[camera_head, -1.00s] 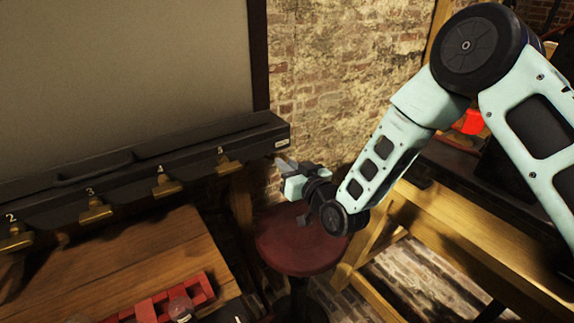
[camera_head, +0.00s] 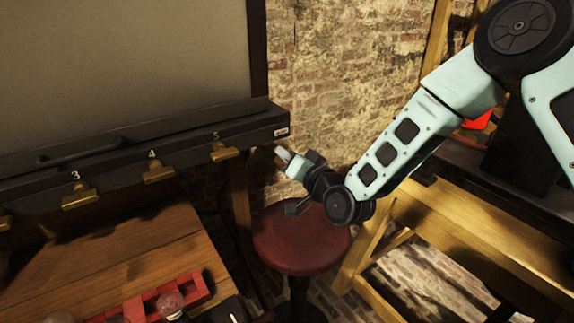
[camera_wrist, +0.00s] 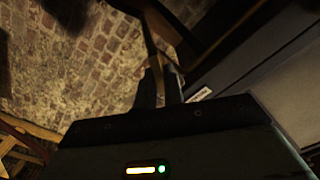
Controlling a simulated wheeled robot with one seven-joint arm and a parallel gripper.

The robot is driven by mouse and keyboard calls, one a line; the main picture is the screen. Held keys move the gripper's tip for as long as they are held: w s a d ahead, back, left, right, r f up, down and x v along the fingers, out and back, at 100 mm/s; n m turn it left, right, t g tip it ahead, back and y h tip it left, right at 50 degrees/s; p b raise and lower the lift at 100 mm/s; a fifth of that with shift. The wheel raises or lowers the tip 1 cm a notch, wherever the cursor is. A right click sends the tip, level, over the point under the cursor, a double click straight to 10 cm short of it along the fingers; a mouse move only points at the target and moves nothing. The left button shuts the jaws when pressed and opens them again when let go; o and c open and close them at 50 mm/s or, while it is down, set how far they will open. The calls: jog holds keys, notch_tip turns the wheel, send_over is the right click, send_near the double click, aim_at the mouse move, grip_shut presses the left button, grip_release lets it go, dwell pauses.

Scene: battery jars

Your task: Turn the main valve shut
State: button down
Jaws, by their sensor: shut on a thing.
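My gripper (camera_head: 283,154) is just below and beside the right end of the long black housing (camera_head: 130,150) under the grey panel. In the wrist view its two dark fingers (camera_wrist: 160,86) are close together around a narrow tan strip (camera_wrist: 155,58). The fingers hide most of what they hold, and I cannot tell whether this is the main valve's handle. Numbered brass levers hang from the housing's front edge: 3 (camera_head: 82,197), 4 (camera_head: 157,172) and 5 (camera_head: 226,153). No part is plainly recognisable as the main valve. A small pale label (camera_wrist: 203,94) on the housing shows right of the fingers.
A round red stool (camera_head: 300,240) stands below my gripper. A wooden table (camera_head: 130,255) with a red rack (camera_head: 192,289) is at lower left. A wooden bench (camera_head: 455,225) stands at right, under my arm. A brick wall (camera_head: 330,95) is behind.

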jog(key=shift+w+d+f+m+b, duration=0.15)
jog(key=shift+m+b, duration=1.15)
jog(key=shift+m, duration=1.25)
jog(key=shift+s+a+f+m+b, duration=0.1)
jog(key=shift+m+b, duration=1.2)
jog(key=shift+m, duration=1.25)
jog(key=c, duration=1.5)
grip_release()
